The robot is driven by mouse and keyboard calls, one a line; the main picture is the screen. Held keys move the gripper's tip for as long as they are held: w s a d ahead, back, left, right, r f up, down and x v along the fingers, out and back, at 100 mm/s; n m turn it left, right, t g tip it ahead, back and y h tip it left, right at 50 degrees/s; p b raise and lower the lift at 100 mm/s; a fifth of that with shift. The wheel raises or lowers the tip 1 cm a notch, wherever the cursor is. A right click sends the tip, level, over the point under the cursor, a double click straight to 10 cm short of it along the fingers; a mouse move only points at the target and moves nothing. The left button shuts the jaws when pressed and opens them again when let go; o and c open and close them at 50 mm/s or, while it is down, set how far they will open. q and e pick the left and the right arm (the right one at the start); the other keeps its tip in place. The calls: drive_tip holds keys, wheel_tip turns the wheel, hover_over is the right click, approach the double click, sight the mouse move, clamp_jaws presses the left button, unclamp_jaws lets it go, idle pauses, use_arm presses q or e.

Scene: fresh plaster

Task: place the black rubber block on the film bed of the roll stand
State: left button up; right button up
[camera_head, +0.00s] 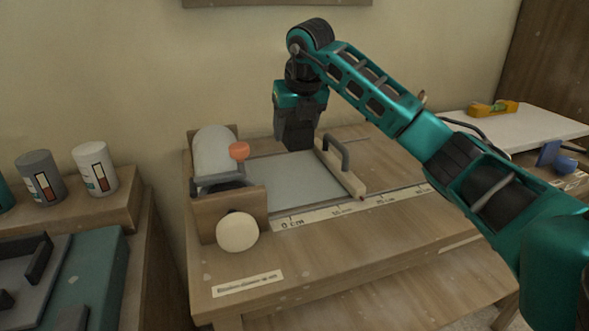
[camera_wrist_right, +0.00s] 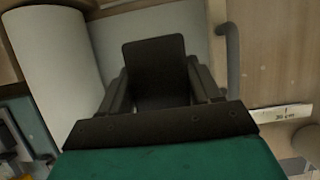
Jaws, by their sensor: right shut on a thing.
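The roll stand (camera_head: 256,205) stands on the wooden table, with a white roll (camera_head: 213,150) at its left end and a pale grey film bed (camera_head: 300,185) to the right of the roll. My right gripper (camera_head: 295,143) points down over the back part of the film bed. In the right wrist view my right gripper (camera_wrist_right: 160,95) is shut on the black rubber block (camera_wrist_right: 155,68), which sits between its fingers with the pale bed behind it. I cannot tell whether the block touches the bed. My left gripper is not in view.
A bar with a dark handle (camera_head: 341,160) stands at the right end of the bed. An orange knob (camera_head: 239,150) and a cream knob (camera_head: 238,232) are on the roll end. A white board with a spirit level (camera_head: 492,108) lies at right; cans (camera_head: 95,168) stand at left.

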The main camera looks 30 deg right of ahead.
sight(302, 128)
wheel_tip(302, 128, down, 8)
drive_tip(key=shift+r+b, duration=0.1)
drive_tip(key=shift+b, duration=0.55)
drive_tip(key=shift+f, duration=0.3)
drive_tip(key=shift+f, duration=0.2)
drive_tip(key=o, duration=1.2)
drive_tip(key=shift+r, duration=0.5)
drive_tip(key=p+v, duration=0.2)
drive_tip(key=v, duration=0.9)
drive_tip(key=shift+s+a+r, duration=0.1)
drive_tip(key=shift+s+r, duration=0.05)
drive_tip(key=shift+s, duration=0.1)
